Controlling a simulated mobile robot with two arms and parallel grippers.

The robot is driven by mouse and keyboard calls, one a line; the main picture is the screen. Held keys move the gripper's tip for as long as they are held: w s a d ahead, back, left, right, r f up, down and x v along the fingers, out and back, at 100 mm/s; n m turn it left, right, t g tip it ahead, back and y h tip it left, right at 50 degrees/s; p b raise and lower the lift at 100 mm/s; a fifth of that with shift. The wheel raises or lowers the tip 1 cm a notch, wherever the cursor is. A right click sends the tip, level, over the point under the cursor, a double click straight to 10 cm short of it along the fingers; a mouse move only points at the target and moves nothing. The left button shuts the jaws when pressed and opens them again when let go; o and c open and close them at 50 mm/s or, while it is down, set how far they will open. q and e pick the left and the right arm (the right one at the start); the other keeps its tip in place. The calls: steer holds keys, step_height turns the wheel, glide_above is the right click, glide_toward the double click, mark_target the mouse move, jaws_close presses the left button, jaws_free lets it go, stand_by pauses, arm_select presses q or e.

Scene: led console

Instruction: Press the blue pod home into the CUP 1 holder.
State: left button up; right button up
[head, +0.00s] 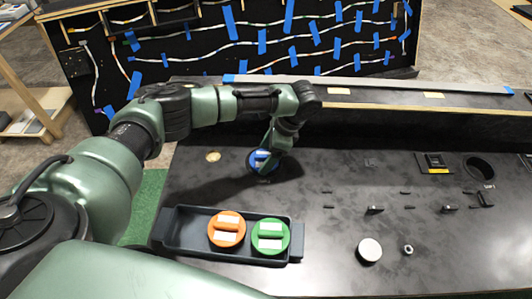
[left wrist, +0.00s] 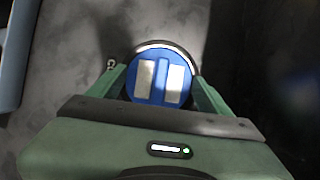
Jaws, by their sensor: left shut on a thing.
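The blue pod (head: 256,158) is a round disc with pale pads on its top, at the back left of the black table. My left gripper (head: 268,155) is shut on it from above; in the left wrist view the fingers (left wrist: 162,88) hold the pod (left wrist: 162,79) from both sides. A pale and dark curved rim (left wrist: 165,46) shows beyond the pod's far edge. It may be the CUP 1 holder, but no label is readable there. I cannot tell how deep the pod sits. My right gripper is not in view.
A dark tray (head: 181,233) at the front left holds an orange pod (head: 226,216) and a green pod (head: 270,224). A black round opening (head: 480,167) is at the right. A white disc (head: 369,250) and small fittings lie front right. A raised ledge (head: 400,100) runs behind.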

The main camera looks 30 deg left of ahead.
arm_select(q)
steer(key=o, duration=1.2)
steer(key=shift+o, duration=0.2)
steer(key=shift+w+d+r+b, duration=0.2)
steer(key=shift+w+d+r, duration=0.05)
steer(key=shift+d+r, duration=0.35)
steer(key=shift+w+d+r+b, duration=0.25)
steer(key=shift+d+r, duration=0.2)
steer(key=shift+r, duration=0.2)
steer(key=w+d, duration=0.1)
steer(key=d, duration=0.1)
steer(key=w+d+b, duration=0.1)
steer(key=d, duration=0.2)
steer(key=w+d+b, duration=0.1)
steer(key=w+d, duration=0.1)
steer(key=d, duration=0.1)
steer(key=shift+d, duration=0.15)
steer(key=shift+w+d+r+b, duration=0.1)
steer(key=shift+w+d+b, duration=0.3)
steer(key=shift+d, duration=0.35)
